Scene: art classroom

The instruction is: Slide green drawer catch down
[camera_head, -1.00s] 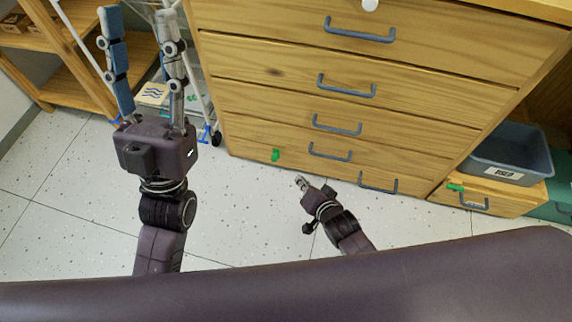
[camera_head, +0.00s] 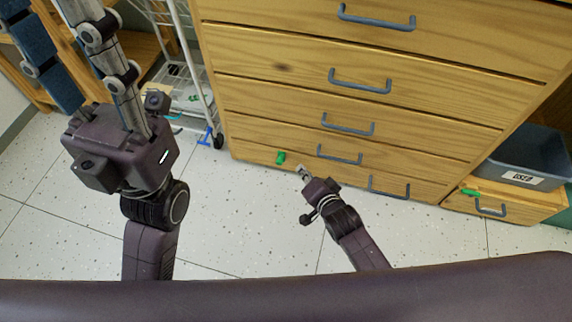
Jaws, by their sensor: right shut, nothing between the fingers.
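A small green catch (camera_head: 281,157) sits near the left end of a low drawer front on the wooden chest (camera_head: 300,110). My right gripper (camera_head: 304,173) is shut and empty. Its tip shows just below and to the right of that catch, with a small gap between them in the picture. A second green catch (camera_head: 470,192) is on a low wooden drawer unit (camera_head: 520,208) at the right. My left gripper (camera_head: 78,50) is raised at the upper left with its fingers apart and nothing between them. Its fingertips are cut off by the frame.
Blue-grey handles (camera_head: 340,154) stick out from the chest's drawers. A grey bin (camera_head: 525,158) stands on the low unit. A white wire rack (camera_head: 200,75) stands left of the chest, near wooden shelving (camera_head: 140,47). The speckled floor (camera_head: 240,220) before the chest is clear.

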